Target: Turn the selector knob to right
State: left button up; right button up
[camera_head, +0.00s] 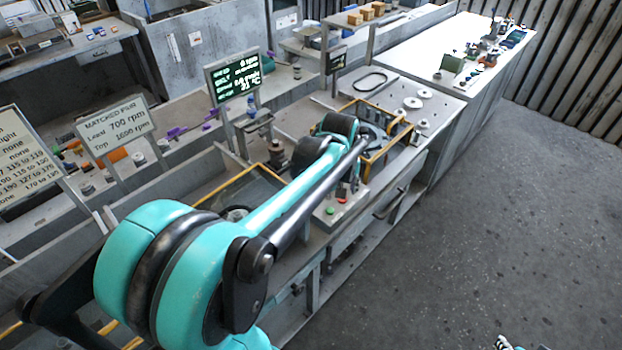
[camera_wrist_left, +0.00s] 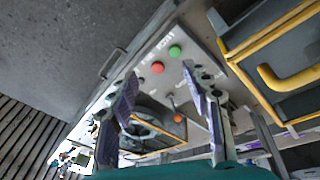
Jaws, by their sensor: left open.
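The control panel (camera_head: 325,213) is a light grey box with a green button and a red button, near the middle of the head view. In the left wrist view it shows the red button (camera_wrist_left: 157,67) and the green button (camera_wrist_left: 175,51) beside printed lettering. My left gripper (camera_wrist_left: 160,71) is open, its two fingers apart over the panel with nothing seen between the tips. In the head view my left arm hides most of that gripper. I cannot clearly make out the selector knob; small dark parts lie close to the fingertips. A bit of my right arm shows at the bottom right edge.
Yellow-edged frames (camera_head: 385,157) stand beside the panel on the bench. A lit display (camera_head: 236,77) and a "matched pair" sign (camera_head: 115,125) stand behind my left arm. The floor (camera_head: 500,230) at the right is clear.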

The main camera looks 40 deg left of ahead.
pick_arm(q)
jog(key=w+a+f+n+g+p, duration=0.1)
jog(key=a+n, duration=0.1)
jog(key=a, duration=0.2)
jog(key=w+a+f+n+g+p, duration=0.1)
jog(key=w+a+f+n+p, duration=0.1)
jog(key=a, duration=0.3)
jog(key=w+a+f+n+p, duration=0.1)
jog(key=w+a+f+n, duration=0.1)
jog(key=a, duration=0.3)
jog(key=shift+w+f+n+g+h, duration=0.15)
jog(key=shift+f+n+g+h, duration=0.1)
jog(key=shift+n+g+h, duration=0.25)
jog(key=shift+a+f, duration=0.15)
jog(key=shift+f, duration=0.15)
notch_tip(320, 180, down, 8)
jog(key=shift+r+b, duration=0.25)
jog(key=shift+b, duration=0.15)
grip_shut()
